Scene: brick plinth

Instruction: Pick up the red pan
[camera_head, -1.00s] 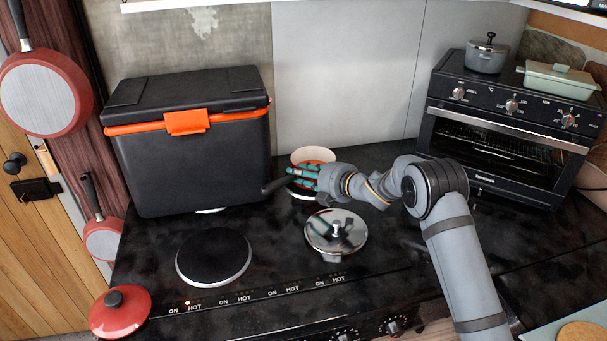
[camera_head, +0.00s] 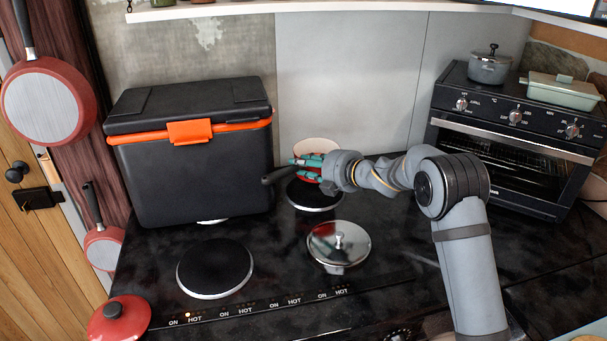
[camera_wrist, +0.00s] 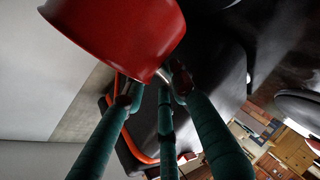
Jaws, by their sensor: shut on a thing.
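The red pan (camera_head: 318,148) is held above the back burner, its pale inside showing and its dark handle (camera_head: 277,176) pointing left. My gripper (camera_head: 305,167) has its teal fingers shut on the pan near where the handle joins the body, and partly hides it. In the wrist view the pan's glossy red side (camera_wrist: 120,35) fills the top, and the teal fingers (camera_wrist: 155,88) close around the base of the handle. The pan is clear of the burner (camera_head: 314,196) below.
A black cooler box (camera_head: 190,175) stands close left of the pan. A steel lid (camera_head: 338,245) lies in front. Another burner (camera_head: 214,266) and a red lid (camera_head: 118,320) are at front left. An oven (camera_head: 510,150) stands right. Two red pans hang at left, one large (camera_head: 48,103).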

